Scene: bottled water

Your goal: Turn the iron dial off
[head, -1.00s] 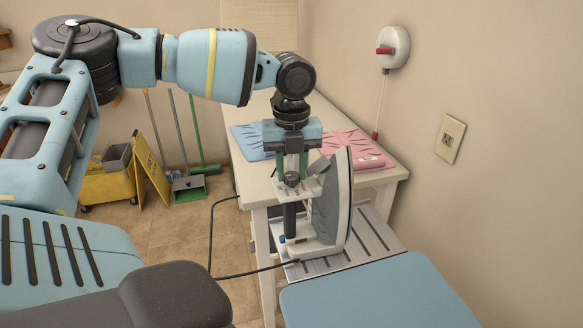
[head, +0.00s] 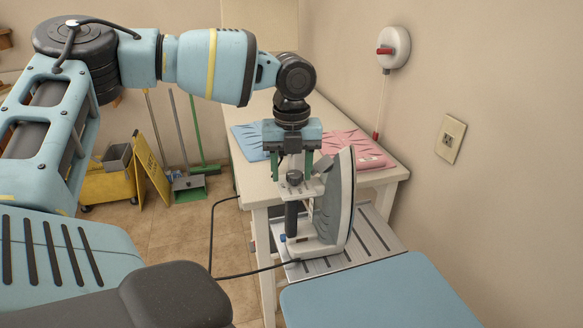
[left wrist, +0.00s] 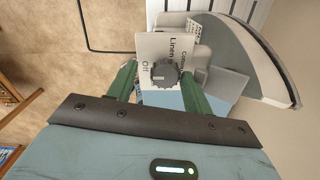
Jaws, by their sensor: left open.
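The iron (head: 338,205) stands upright on its heel on a slatted metal rest, its soleplate facing right. Its dark round dial (head: 294,178) sits on a pale label plate; the dial (left wrist: 165,74) is clearer in the left wrist view, where "Off", "Linen" and a partly hidden further word are printed around it. A pale mark shows on the dial, but I cannot tell its exact setting. My left gripper (head: 292,168) points down just above the dial, its green fingers apart on either side of it. I cannot tell whether they touch it. My right gripper is out of view.
The slatted rest (head: 375,232) adjoins a blue-topped board (head: 385,297). Behind, a pale table (head: 262,190) carries folded blue cloth (head: 248,140) and pink cloth (head: 350,148). A black cord (head: 211,235) loops left of the iron. The wall with a socket (head: 450,139) is at right.

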